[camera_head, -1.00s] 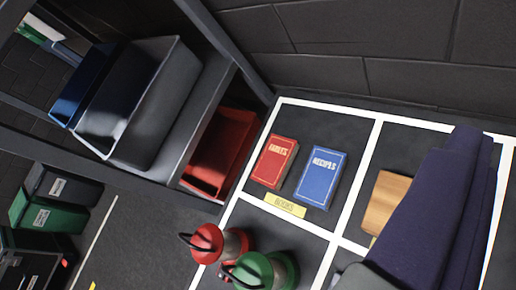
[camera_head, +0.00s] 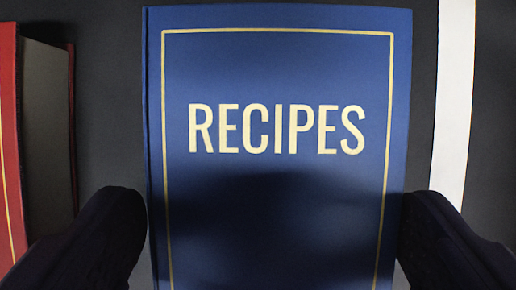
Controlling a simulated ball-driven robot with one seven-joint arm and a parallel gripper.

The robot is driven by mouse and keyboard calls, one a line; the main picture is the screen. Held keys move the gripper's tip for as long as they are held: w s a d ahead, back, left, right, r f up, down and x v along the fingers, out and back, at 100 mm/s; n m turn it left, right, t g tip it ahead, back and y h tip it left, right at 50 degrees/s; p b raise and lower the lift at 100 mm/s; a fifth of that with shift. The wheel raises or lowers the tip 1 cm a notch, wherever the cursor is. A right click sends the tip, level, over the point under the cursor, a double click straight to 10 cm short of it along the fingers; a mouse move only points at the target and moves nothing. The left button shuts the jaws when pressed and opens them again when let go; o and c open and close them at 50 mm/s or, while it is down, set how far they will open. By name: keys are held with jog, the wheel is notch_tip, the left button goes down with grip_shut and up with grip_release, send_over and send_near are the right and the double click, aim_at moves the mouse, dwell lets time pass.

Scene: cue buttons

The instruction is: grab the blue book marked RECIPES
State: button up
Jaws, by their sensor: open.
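The blue book marked RECIPES (camera_head: 275,75) fills the middle of the view, lying flat with its cover up and its gold border line showing. Its lower end runs out of the frame. My gripper (camera_head: 272,235) is open, with one dark finger at the book's left side and the other at its right side. The fingers look close to the book's edges; I cannot tell whether they touch it. A dark shadow lies across the lower cover.
A red book (camera_head: 10,150) lies to the left, with a dark gap between it and the blue book. A white line (camera_head: 454,95) runs along the dark surface to the right.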

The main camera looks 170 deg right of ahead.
jog(key=shift+w+f, duration=0.25)
jog(key=shift+f, duration=0.25)
jog(key=shift+c, duration=0.2)
jog(key=c, duration=0.7)
jog(key=shift+c, duration=0.4)
jog(key=shift+r, duration=0.15)
